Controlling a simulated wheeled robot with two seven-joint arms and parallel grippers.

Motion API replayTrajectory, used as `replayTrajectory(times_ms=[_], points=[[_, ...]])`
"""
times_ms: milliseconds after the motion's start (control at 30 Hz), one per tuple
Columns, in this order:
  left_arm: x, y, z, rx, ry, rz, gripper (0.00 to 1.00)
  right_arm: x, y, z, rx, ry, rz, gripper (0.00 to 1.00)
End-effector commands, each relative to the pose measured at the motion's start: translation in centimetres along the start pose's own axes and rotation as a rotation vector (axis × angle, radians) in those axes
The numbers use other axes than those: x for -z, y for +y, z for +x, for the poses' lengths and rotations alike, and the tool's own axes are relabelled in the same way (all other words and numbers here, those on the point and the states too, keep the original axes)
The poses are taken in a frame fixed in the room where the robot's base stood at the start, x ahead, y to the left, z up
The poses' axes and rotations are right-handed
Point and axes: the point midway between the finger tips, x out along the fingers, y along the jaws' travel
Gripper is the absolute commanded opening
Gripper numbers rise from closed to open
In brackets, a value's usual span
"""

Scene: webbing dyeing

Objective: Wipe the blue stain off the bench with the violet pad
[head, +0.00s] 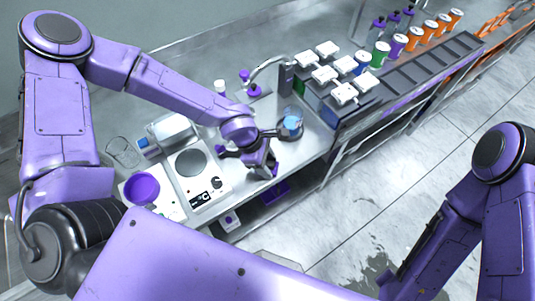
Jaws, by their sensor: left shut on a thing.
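My left gripper (262,162) reaches down over the front part of the steel bench (313,155), right of the white scale. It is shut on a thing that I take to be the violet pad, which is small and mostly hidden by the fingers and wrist. I cannot tell whether the pad touches the bench. I cannot make out the blue stain; the gripper may cover it. My right arm (500,160) stands at the right over the floor, and its gripper is outside the picture.
A white scale (190,163) and violet bowl (142,188) stand left of the gripper. A dark-based vessel with blue on it (291,122) stands just behind right. The front edge is close.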

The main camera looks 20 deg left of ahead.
Motion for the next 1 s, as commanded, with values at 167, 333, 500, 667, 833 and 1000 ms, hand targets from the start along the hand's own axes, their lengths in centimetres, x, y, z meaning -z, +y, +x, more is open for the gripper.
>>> replayTrajectory(times_ms=[167,333,500,667,833,1000], points=[[-1.1,-0.1,-1.7,-0.002,-0.002,-0.001,0.22,0.6,0.1,-1.4,0.000,0.000,0.000,0.00],[-1.6,-0.2,-3.3,0.000,0.000,-0.003,0.22,1.2,0.2,-2.8,0.000,0.000,0.000,0.00],[-2.1,-0.2,-4.7,-0.002,-0.001,-0.005,0.22,1.6,0.3,-3.9,0.000,0.000,0.000,0.00],[-2.4,-0.2,-5.7,-0.003,-0.001,-0.007,0.22,1.8,0.4,-4.3,0.000,0.000,0.000,0.00],[-2.9,-0.2,-7.0,-0.004,-0.001,-0.008,0.22,1.7,0.4,-4.2,0.000,0.000,0.000,0.00],[-3.1,-0.3,-7.5,-0.002,-0.001,-0.008,0.22,1.7,0.4,-4.2,0.000,0.000,0.000,0.00]])
